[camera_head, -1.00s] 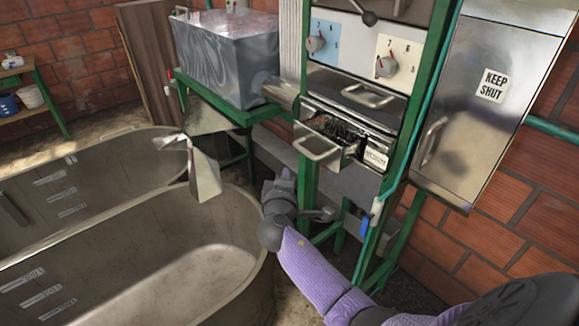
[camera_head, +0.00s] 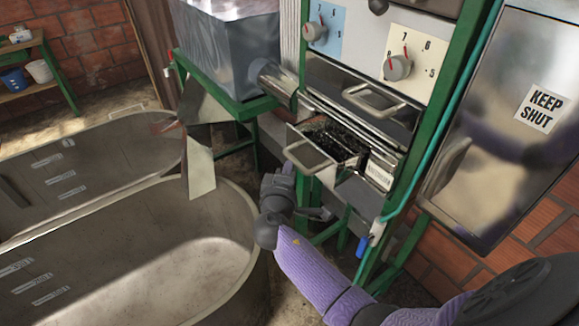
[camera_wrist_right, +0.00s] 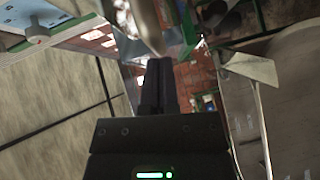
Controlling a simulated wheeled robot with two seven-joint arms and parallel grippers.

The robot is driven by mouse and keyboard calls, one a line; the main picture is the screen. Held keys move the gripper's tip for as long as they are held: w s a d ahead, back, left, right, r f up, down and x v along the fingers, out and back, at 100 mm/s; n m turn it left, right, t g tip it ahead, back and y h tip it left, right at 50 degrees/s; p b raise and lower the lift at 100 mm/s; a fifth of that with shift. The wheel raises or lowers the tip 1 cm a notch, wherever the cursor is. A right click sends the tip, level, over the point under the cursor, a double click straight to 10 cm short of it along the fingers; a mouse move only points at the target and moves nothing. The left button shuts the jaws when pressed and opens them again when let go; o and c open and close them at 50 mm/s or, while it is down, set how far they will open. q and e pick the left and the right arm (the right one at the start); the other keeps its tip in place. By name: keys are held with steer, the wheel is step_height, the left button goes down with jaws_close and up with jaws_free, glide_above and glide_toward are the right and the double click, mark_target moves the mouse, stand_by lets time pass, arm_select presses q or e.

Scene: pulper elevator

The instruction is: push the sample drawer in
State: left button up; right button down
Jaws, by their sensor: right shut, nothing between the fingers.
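The sample drawer (camera_head: 356,186) is a metal tray pulled out from the green-framed machine, with dark beans inside and a loop handle (camera_head: 309,158) on its front. A closed drawer with its own handle (camera_head: 376,102) sits above it. My right gripper (camera_head: 288,168) is just below and in front of the open drawer's handle; I cannot tell whether it touches. In the right wrist view its fingers (camera_wrist_right: 158,78) are together and empty, with a blurred metal bar (camera_wrist_right: 146,25) close beyond their tips. My left gripper is not in view.
Two large grey tanks (camera_head: 130,262) fill the left, with a bent metal chute (camera_head: 200,165) over them. A steel cabinet (camera_head: 500,120) marked KEEP SHUT stands on the right. Dials (camera_head: 398,67) are above the drawers. A blue-handled valve (camera_head: 363,245) hangs below on the green frame.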

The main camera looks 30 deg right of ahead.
mark_target(319, 161)
steer(key=shift+s, duration=0.1)
steer(key=d, duration=0.5)
steer(key=d+b, duration=0.1)
steer(key=d, duration=0.2)
steer(key=shift+w+d+f, duration=0.1)
steer(key=shift+w, duration=0.25)
steer(key=shift+d, duration=0.4)
steer(key=shift+r, duration=0.2)
